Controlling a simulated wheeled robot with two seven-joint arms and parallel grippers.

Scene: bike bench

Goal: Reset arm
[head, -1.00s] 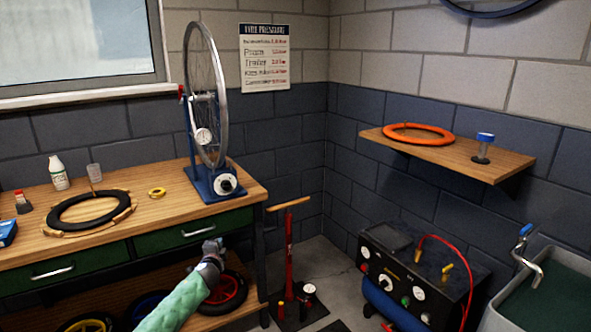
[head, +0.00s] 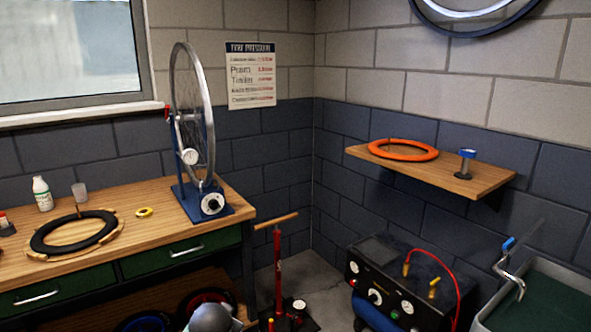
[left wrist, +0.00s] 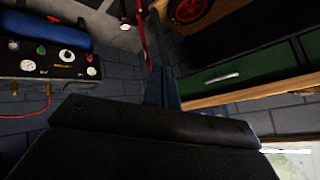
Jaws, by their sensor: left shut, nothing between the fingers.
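My left gripper (left wrist: 163,88) shows in the left wrist view as dark fingers above a broad dark body. It is shut and holds nothing. In the head view only a grey rounded part of my left arm (head: 210,318) shows at the bottom edge, in front of the bench's lower shelf. The wrist view is turned upside down, with the bench drawers at its right and the compressor panel at its left. My right gripper is in neither view.
The wooden bench (head: 120,230) carries a black tyre (head: 73,233), a white bottle (head: 42,193) and a wheel stand (head: 212,203). A floor pump (head: 279,270), black compressor unit (head: 400,285) and grey tub (head: 545,300) stand right. A wall shelf (head: 430,175) holds an orange tyre (head: 403,149).

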